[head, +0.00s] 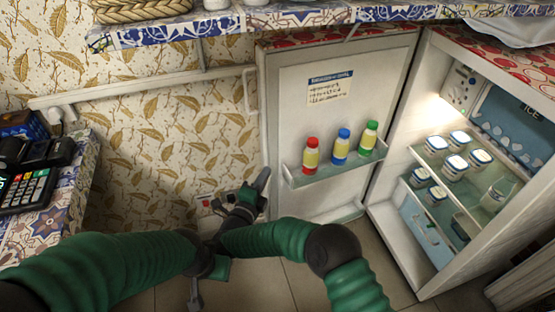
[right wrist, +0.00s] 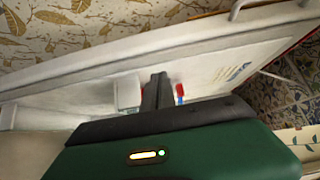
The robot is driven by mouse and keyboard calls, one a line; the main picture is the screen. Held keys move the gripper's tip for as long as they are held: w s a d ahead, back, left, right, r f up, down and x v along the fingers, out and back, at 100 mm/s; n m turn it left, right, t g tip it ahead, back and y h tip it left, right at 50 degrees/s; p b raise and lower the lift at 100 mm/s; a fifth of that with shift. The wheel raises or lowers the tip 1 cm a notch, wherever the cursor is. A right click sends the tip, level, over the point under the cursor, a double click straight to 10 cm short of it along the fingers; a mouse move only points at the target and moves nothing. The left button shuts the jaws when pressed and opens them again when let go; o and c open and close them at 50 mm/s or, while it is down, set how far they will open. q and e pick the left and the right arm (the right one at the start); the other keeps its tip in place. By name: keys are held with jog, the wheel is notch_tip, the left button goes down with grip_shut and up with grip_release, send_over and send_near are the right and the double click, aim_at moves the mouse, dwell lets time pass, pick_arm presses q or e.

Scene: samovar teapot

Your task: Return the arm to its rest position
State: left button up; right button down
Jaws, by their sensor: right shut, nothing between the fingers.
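My right gripper (head: 262,180) is shut and empty in the head view, in front of the left edge of the open fridge door (head: 378,110). Its forearm is green and comes in from the lower right. In the right wrist view, its dark fingers (right wrist: 157,88) are together, with the white door (right wrist: 105,62) behind them. My left arm comes in from the lower left and crosses close to the right forearm. A dark part that looks like my left gripper (head: 195,293) points down near the bottom edge. Its fingers are too unclear to tell their state.
The door shelf (head: 325,178) holds bottles with red (head: 311,155), blue (head: 341,147) and green (head: 369,140) caps. The fridge (head: 408,235) stands open at right with several jars inside. A tiled counter (head: 70,205) is at left, and a tiled shelf (head: 165,30) runs above.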

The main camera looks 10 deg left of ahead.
notch_tip(320, 180, up, 4)
jog(key=w+a+n+y, duration=0.1)
jog(key=w+n+y, duration=0.1)
jog(key=n+y, duration=0.45)
jog(key=s+d+f+n+g+h, duration=0.1)
jog(key=s+d+f+n+g, duration=0.2)
jog(key=s+d+n+g, duration=0.55)
jog(key=s+d+f+n+g, duration=0.3)
jog(key=s+d+n, duration=0.2)
jog(key=s+d, duration=0.8)
jog(key=s+d+g+h+p, duration=0.15)
jog(key=s+d+g, duration=0.25)
jog(key=s+d, duration=0.75)
notch_tip(320, 180, up, 30)
jog(key=w+p, duration=0.1)
jog(key=p, duration=2.9)
jog(key=shift+w+n, duration=0.15)
jog(key=shift+n, duration=0.15)
